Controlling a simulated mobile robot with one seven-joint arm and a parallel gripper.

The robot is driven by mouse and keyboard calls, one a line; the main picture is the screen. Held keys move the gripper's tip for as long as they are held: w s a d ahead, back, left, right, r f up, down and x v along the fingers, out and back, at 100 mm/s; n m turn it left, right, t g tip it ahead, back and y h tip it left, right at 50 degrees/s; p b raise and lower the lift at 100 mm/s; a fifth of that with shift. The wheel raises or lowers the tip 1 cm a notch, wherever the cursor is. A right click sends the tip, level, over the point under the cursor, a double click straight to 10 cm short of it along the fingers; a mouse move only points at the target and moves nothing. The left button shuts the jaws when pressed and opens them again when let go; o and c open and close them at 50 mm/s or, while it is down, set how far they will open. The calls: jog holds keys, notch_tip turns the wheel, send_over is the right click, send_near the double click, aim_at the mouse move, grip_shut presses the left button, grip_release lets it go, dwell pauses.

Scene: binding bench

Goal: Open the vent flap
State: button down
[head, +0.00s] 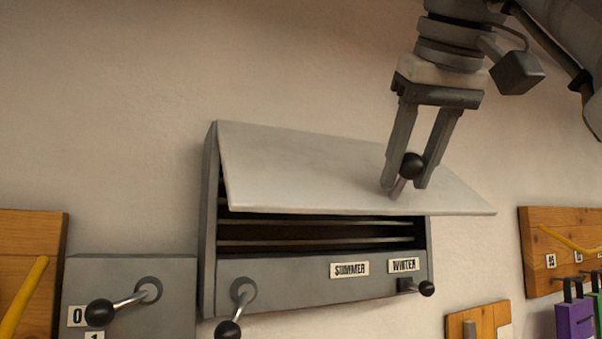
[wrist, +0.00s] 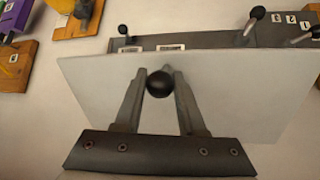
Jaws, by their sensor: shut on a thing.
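The vent flap (head: 300,172) is a pale grey plate hinged along the top of a grey vent box (head: 300,283). It stands swung out and up, tilted, with dark slats (head: 320,233) showing beneath. It also shows in the wrist view (wrist: 240,100). My gripper (head: 407,186) is shut on the flap's knob (head: 411,165), a black ball on a short stem near the flap's right side. The black ball (wrist: 159,84) sits between the fingertips in the wrist view. The stem is partly hidden by the fingers.
The box front has SUMMER (head: 349,269) and WINTER (head: 403,265) labels, a ball-ended lever (head: 232,318) at left and a small knob (head: 427,288) at right. A numbered lever panel (head: 130,290) stands left. Wooden boards, one with a yellow bar (head: 24,296), flank it. The wall above is clear.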

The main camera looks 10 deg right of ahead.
jog(key=c, duration=0.5)
grip_release()
